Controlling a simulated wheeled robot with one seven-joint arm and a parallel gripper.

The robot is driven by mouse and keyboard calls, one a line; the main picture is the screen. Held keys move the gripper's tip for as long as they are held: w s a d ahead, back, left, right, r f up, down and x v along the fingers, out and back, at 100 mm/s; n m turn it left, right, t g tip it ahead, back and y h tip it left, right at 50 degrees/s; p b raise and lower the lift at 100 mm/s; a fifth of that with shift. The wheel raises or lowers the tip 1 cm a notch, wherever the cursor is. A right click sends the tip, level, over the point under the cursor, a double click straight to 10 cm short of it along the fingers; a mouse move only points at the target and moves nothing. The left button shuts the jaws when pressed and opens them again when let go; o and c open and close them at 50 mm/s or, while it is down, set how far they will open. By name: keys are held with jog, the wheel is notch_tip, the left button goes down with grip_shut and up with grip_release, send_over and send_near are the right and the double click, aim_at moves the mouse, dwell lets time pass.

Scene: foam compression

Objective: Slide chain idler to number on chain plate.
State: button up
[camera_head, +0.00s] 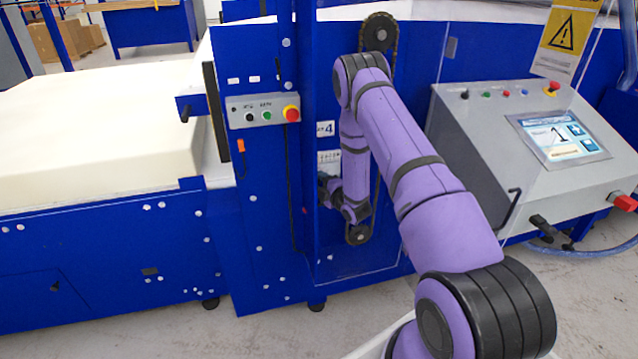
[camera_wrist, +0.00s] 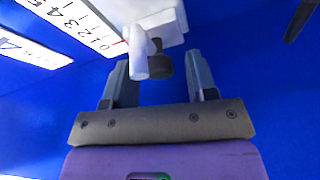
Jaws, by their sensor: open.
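The chain idler (camera_wrist: 160,22) is a pale block with a white cylinder and a dark round part, seen at the top middle of the wrist view. Its red pointer mark is near 0 on the white number scale (camera_wrist: 75,22). A white plate (camera_wrist: 28,50) showing a 4 lies left of the scale; the head view shows this chain plate (camera_head: 325,129) with a 4 above the scale (camera_head: 329,158). My gripper (camera_wrist: 156,60) is open, with the cylinder and dark part between its fingertips; I see no firm contact. In the head view the idler is mostly hidden.
The chain runs between an upper sprocket (camera_head: 379,32) and a lower sprocket (camera_head: 358,233) on the blue machine. A button box (camera_head: 262,110) is left of my arm; a grey console (camera_head: 530,150) stands right. A foam block (camera_head: 100,120) lies far left.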

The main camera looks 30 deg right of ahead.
jog(key=shift+w, duration=0.35)
grip_shut()
jog(key=d, duration=0.2)
jog(key=s+d, duration=0.1)
jog(key=d, duration=0.2)
jog(key=shift+s+d, duration=0.3)
jog(key=shift+s, duration=0.1)
grip_release()
jog(key=s+d, duration=0.1)
jog(key=s, duration=0.9)
jog(key=shift+s+d, duration=0.15)
jog(key=shift+s, duration=0.2)
